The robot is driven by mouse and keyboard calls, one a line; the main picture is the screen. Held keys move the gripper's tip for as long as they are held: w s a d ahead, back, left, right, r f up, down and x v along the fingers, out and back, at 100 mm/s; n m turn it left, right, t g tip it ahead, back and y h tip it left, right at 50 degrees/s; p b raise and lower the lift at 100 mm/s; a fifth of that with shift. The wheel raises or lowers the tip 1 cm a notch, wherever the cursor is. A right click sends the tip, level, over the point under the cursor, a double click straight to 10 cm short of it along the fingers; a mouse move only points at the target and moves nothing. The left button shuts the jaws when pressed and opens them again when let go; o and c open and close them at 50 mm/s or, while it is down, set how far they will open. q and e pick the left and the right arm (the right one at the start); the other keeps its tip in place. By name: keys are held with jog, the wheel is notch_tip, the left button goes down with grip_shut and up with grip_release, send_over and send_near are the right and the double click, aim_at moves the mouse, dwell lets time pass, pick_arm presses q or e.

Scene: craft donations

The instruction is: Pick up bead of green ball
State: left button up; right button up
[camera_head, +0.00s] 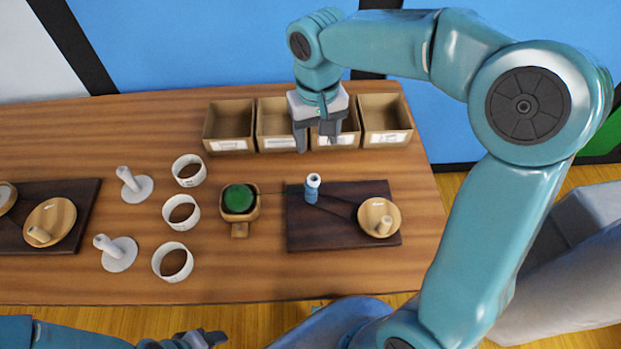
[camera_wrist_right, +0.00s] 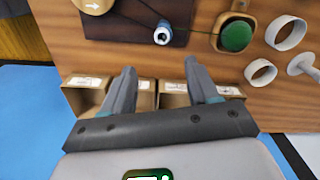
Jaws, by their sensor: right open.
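A green ball (camera_head: 239,199) sits in a small wooden holder with a handle, in the middle of the table. A thin line runs from it to a small blue bead-like piece with a pale holed top (camera_head: 312,188), standing at the dark board's upper edge. Both also show in the right wrist view, the ball (camera_wrist_right: 236,36) at upper right and the blue piece (camera_wrist_right: 163,34) at top centre. My right gripper (camera_head: 317,143) is open and empty, pointing down over the front of the boxes, behind the blue piece. My left gripper (camera_head: 207,339) is partly visible at the bottom edge; its jaw state is unclear.
Several open cardboard boxes (camera_head: 229,126) line the table's back. The dark board (camera_head: 340,236) also bears a round wooden piece (camera_head: 379,217). White rings (camera_head: 181,212) and white posted stands (camera_head: 119,254) stand left of the ball. Another dark board (camera_head: 82,196) lies at far left.

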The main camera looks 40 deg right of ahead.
send_over(315, 177)
jog(key=f, duration=0.5)
jog(key=s+f, duration=0.1)
jog(key=f, duration=0.1)
jog(key=shift+a+f, duration=0.15)
jog(key=shift+f, duration=0.05)
jog(key=shift+s+a+f, duration=0.2)
jog(key=shift+f, duration=0.2)
notch_tip(315, 177, down, 5)
jog(key=shift+w+a+r, duration=0.1)
jog(key=c, duration=1.1)
